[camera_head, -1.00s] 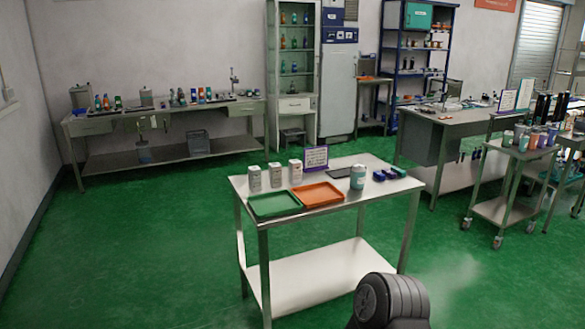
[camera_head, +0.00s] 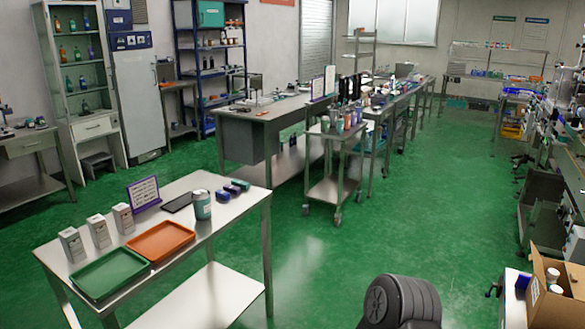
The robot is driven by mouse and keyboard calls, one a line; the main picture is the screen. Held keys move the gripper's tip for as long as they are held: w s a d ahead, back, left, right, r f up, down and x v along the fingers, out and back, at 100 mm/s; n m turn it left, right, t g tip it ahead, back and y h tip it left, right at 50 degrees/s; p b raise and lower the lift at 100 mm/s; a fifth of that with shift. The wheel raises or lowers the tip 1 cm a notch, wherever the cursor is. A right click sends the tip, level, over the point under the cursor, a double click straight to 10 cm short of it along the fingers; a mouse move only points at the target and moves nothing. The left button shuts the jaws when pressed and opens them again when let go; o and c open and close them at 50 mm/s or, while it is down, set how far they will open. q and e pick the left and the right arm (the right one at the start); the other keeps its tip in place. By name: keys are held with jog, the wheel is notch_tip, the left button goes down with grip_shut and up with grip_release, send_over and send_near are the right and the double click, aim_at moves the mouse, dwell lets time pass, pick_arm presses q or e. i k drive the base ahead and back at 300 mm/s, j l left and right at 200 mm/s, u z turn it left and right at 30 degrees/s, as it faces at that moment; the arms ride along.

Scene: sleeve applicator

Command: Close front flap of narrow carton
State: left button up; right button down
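An open brown cardboard carton (camera_head: 558,316) stands at the lower right edge, partly cut off by the picture. Containers with white lids show inside it, and a flap stands up at its left side. I cannot tell whether it is the narrow carton or which flap is the front one. Several small white boxes (camera_head: 100,231) stand upright on the steel table at the left; their flaps are too small to make out. Neither of my grippers is in view; only a dark rounded part of my own body shows at the bottom.
The steel table (camera_head: 231,218) at the left holds a green tray (camera_head: 100,274), an orange tray (camera_head: 160,241), a sign and a teal can (camera_head: 202,205). A wheeled cart (camera_head: 328,186) stands mid-room. Green floor is open between the table and the right-hand benches.

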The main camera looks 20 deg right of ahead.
aim_at(535, 258)
jog(key=i+z, duration=0.2)
jog(key=z, duration=0.25)
jog(key=i+z, duration=0.2)
jog(key=z, duration=0.25)
jog(key=i+j+z, duration=0.15)
jog(key=z, duration=0.25)
jog(key=i+j+z, duration=0.15)
jog(key=z, duration=0.3)
jog(key=i+j+z, duration=0.15)
jog(key=z, duration=0.3)
jog(key=j+z, duration=0.3)
jog(key=z, duration=0.15)
jog(key=i, duration=0.05)
